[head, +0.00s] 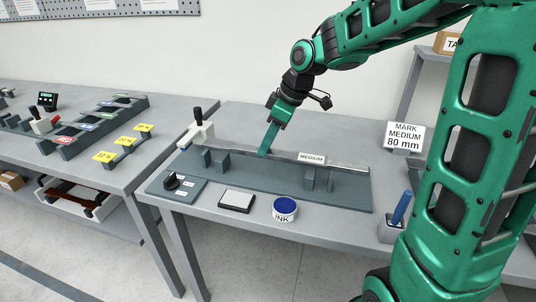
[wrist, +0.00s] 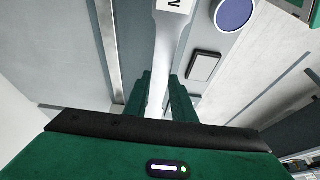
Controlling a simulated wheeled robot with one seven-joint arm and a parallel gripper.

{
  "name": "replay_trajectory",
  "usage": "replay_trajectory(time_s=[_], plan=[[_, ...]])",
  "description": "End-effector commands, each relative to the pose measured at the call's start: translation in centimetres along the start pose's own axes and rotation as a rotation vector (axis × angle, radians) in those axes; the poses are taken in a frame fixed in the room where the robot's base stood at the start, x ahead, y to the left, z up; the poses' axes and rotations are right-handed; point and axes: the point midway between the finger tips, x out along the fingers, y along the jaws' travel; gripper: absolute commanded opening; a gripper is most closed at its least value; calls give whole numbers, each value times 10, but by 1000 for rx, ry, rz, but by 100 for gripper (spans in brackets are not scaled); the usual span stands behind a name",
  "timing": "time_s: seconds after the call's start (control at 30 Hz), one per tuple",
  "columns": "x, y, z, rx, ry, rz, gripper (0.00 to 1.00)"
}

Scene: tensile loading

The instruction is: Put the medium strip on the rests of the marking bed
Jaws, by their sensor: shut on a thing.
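My gripper (head: 265,150) points down over the back of the marking bed (head: 250,188). Its fingers, also in the wrist view (wrist: 160,95), are shut on the pale grey medium strip (wrist: 167,60). In the head view the strip's white MEDIUM label (head: 311,158) shows right of the fingers. The bed has dark upright rests at left (head: 221,160) and right (head: 317,180). My fingers are between these in the picture, slightly behind them. The strip appears above the bed; whether it touches the rests I cannot tell.
A blue ink pot (head: 285,208), a flat pad (head: 237,200) and a black knob (head: 171,182) stand along the bed's front. A MARK MEDIUM 80 mm sign (head: 404,136) stands behind right. A blue-handled tool (head: 402,207) stands right of the bed. Another table with coloured-label racks is left.

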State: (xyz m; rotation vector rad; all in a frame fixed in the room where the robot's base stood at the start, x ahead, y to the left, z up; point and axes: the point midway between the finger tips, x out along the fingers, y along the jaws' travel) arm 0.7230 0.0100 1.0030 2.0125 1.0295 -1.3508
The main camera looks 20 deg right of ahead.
Motion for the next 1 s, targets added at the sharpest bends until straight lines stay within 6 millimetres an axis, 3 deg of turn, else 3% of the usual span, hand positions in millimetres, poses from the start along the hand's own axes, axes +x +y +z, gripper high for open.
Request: replay_trajectory(time_s=[0.27,0.57,0.9,0.93,1.0], plan=[[10,12,3,-2,1,1,0],[42,11,16,-2,1,0,0],[44,11,17,-2,2,1,0],[45,11,18,-1,1,0,26],[45,11,18,-1,1,0,42]])
